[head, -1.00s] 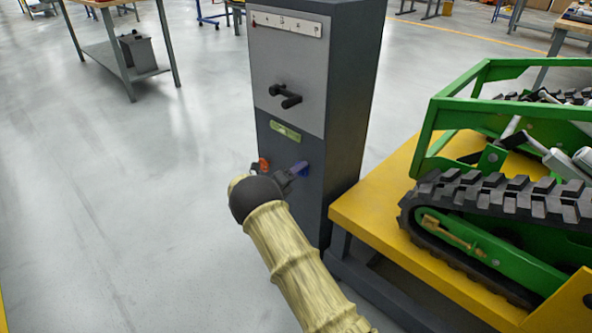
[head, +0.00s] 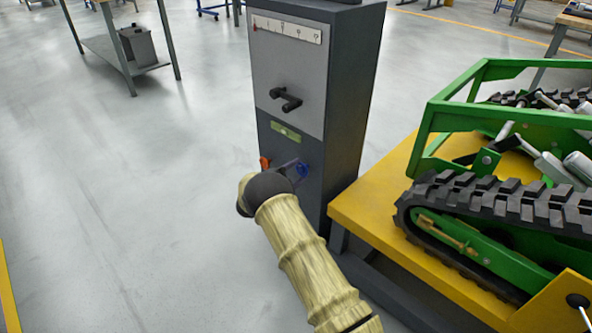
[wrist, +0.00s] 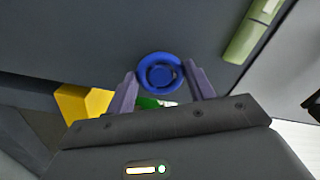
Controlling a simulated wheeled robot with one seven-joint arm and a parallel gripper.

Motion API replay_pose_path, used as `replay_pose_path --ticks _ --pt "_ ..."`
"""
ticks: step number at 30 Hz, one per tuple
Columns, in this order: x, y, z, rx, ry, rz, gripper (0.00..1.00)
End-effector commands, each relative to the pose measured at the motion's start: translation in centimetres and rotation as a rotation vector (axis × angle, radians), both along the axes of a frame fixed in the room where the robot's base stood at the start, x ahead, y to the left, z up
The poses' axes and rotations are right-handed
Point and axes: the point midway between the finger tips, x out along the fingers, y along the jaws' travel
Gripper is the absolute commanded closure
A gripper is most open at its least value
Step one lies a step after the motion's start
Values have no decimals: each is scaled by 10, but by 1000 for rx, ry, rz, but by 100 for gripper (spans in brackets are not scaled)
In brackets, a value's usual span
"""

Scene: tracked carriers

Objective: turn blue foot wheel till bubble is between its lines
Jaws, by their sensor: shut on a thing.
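The blue foot wheel (head: 303,170) is on the lower front of the dark grey cabinet. In the wrist view the blue wheel (wrist: 161,73) is a round ring with a hub, sitting between the two purple-grey fingers. My gripper (wrist: 162,78) is shut on it; in the head view my gripper (head: 294,168) is partly hidden by my own wrist. The green bubble level (head: 286,132) is on the cabinet above the wheel. It shows in the wrist view as a pale green bar (wrist: 250,35) at upper right. The bubble and its lines are too small to make out.
An orange wheel (head: 264,162) is left of the blue one. A black handle (head: 285,99) and a marked scale strip (head: 287,28) are higher on the cabinet (head: 345,100). A yellow platform (head: 385,205) with a green tracked carrier (head: 480,230) stands close at right.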

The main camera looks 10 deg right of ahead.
Motion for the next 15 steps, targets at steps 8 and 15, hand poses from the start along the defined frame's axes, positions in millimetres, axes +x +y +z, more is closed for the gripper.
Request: replay_pose_path --ticks 8,15 --pt "-2 0 -2 -153 219 -1 69" --pt "-2 -1 -3 -287 403 -1 69"
